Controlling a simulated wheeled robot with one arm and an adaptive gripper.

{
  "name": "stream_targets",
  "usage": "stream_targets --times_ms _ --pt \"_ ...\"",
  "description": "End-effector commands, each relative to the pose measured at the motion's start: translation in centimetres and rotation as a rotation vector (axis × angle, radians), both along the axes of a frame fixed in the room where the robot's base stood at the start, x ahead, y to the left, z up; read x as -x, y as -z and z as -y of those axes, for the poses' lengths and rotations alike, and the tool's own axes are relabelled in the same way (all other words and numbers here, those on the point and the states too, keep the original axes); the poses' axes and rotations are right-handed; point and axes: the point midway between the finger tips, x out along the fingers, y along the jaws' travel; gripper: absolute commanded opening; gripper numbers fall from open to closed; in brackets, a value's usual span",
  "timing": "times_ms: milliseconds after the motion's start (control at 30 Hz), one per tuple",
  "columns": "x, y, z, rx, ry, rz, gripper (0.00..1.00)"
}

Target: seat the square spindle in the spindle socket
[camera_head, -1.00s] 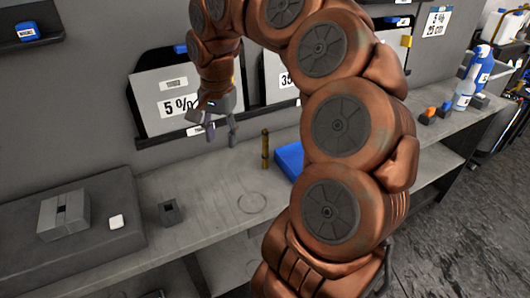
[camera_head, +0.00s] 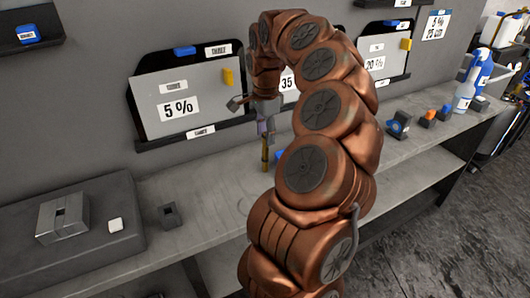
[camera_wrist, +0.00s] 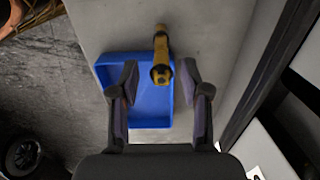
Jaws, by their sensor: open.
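The square spindle (camera_head: 265,155) is a brass-yellow bar standing upright on the bench. In the wrist view the spindle (camera_wrist: 161,55) is seen end-on, its near end between the fingertips. My gripper (camera_head: 266,128) points down just over the spindle's top. In the wrist view my gripper (camera_wrist: 158,78) is open, with a finger on either side and gaps to the spindle. A small dark square block with an opening, apparently the spindle socket (camera_head: 170,214), sits on the bench to the left.
A blue tray (camera_wrist: 150,118) lies beside the spindle, mostly hidden by my arm in the head view. A grey slotted block (camera_head: 62,218) and a white piece (camera_head: 115,225) sit on a dark raised mat at left. Panels lean on wall racks behind. Bench between spindle and socket looks clear.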

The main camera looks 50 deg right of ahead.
Motion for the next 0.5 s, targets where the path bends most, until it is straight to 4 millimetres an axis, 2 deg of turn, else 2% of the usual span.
stream_targets --times_ms 300,500 --pt "-0.1 3.7 0.0 -0.003 -0.002 0.0 0.47" --pt "-0.2 4.5 0.0 -0.001 -0.002 0.001 0.47"
